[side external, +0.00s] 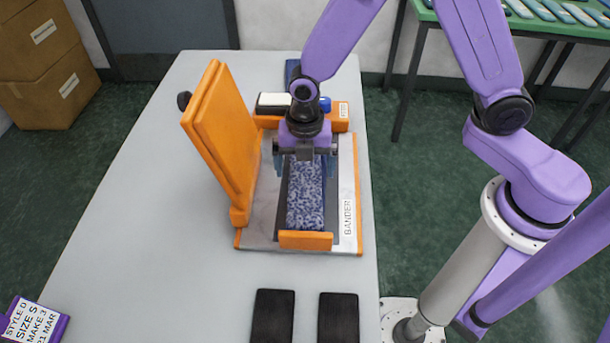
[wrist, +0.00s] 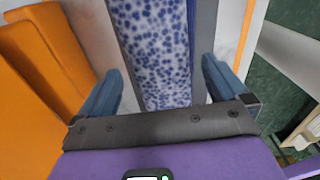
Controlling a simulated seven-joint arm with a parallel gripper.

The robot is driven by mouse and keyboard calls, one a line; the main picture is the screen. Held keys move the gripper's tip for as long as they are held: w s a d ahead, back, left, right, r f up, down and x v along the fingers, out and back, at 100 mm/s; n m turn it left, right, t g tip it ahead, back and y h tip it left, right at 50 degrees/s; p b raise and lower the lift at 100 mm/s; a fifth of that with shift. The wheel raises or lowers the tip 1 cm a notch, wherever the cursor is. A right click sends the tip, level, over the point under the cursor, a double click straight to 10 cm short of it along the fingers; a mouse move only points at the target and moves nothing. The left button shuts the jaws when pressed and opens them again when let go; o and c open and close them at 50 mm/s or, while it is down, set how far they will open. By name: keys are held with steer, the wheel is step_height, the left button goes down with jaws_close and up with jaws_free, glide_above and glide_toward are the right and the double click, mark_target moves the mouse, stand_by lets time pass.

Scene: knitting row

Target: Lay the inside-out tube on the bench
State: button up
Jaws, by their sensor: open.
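A blue-and-white speckled fabric tube (side external: 306,200) lies flat and lengthwise in the bander (side external: 347,190), a pale-based machine with orange parts. I cannot tell from its surface whether the tube is inside out. The speckled fabric also fills the upper middle of the wrist view (wrist: 155,40). My gripper (side external: 304,172) is over the far part of the tube, pointing down. Its blue fingers are open, one on each side of the fabric, with gaps visible in the wrist view (wrist: 160,85). My gripper hides the tube's far end.
The bander's orange lid (side external: 215,140) stands raised on the left. An orange block with a blue button (side external: 325,104) is behind. Two dark pads (side external: 272,315) (side external: 338,317) lie on the grey bench (side external: 130,220) in front. A purple labelled holder (side external: 35,320) is at front left. The bench's left side is mostly clear.

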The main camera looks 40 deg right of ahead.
steer(key=shift+f, duration=0.7)
steer(key=shift+c, duration=0.3)
steer(key=c, duration=1)
steer(key=shift+r, duration=0.1)
steer(key=shift+r, duration=0.75)
steer(key=s+d+r, duration=0.2)
steer(key=s+r, duration=0.1)
steer(key=s, duration=0.1)
steer(key=s+d+r, duration=0.2)
steer(key=s+r, duration=0.2)
steer(key=s+d+r, duration=0.2)
steer(key=s+r, duration=0.2)
steer(key=shift+s+d+r, duration=0.2)
steer(key=shift+d, duration=0.05)
